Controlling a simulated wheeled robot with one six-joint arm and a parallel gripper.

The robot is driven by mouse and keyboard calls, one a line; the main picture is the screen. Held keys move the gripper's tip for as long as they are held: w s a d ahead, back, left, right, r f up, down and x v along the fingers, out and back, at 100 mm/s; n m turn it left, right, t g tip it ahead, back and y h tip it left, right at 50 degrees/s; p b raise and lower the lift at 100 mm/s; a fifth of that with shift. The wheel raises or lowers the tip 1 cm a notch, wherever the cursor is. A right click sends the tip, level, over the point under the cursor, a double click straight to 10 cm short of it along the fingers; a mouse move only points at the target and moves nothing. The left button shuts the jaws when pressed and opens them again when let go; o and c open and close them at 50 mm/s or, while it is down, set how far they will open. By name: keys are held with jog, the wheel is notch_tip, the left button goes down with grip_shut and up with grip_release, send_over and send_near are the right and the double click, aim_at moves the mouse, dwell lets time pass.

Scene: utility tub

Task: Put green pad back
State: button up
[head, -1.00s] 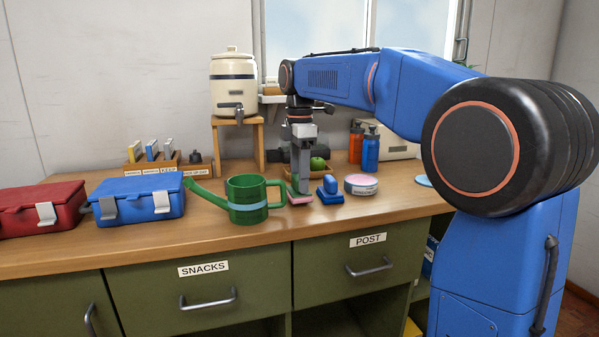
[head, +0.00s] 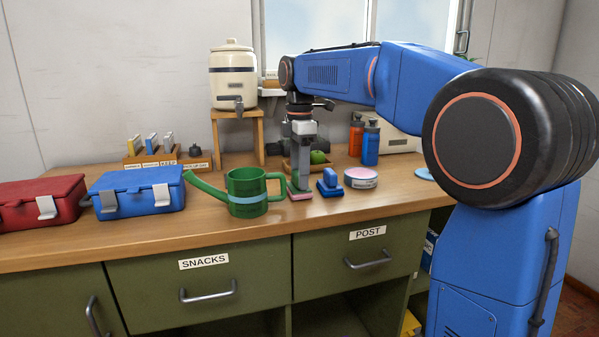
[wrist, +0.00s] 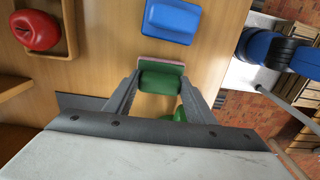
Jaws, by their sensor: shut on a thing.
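The green pad (wrist: 160,82) is a green block with a pale pink base (wrist: 162,62), seen between my fingers in the wrist view. My gripper (wrist: 160,92) is shut on its green part. In the head view my gripper (head: 299,182) points straight down over the counter, and the pink base (head: 299,197) shows under the fingertips. The base appears to be at the counter top; whether it touches is hard to tell. The fingers hide most of the green part in the head view.
A blue stamp-like block (head: 329,184) stands just right of my gripper, with a round tin (head: 361,178) beyond it. A green watering can (head: 247,192) is close on the left. The front counter strip is clear.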

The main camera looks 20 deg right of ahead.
jog(key=shift+f, duration=0.15)
jog(key=o, duration=1.1)
notch_tip(320, 180, up, 16)
jog(key=s+d+f+m+t, duration=0.1)
jog(key=s+d+f+m, duration=0.1)
jog(key=s+f+m, duration=0.5)
jog(key=s+d+f+m+t, duration=0.15)
jog(key=s+f, duration=0.35)
jog(key=s, duration=0.5)
jog(key=s+d+f+m, duration=0.1)
jog(key=s+f+m, duration=0.2)
jog(key=s+f, duration=0.2)
jog(key=s+d+f+m+t, duration=0.1)
jog(key=s+f+m, duration=0.2)
jog(key=s+f, duration=0.3)
jog(key=s+d+f+m+t, duration=0.1)
jog(key=s+f+m, duration=0.2)
jog(key=f, duration=1)
jog(key=shift+s+d+m, duration=0.1)
jog(key=shift+s+m, duration=0.15)
jog(key=shift+s, duration=1)
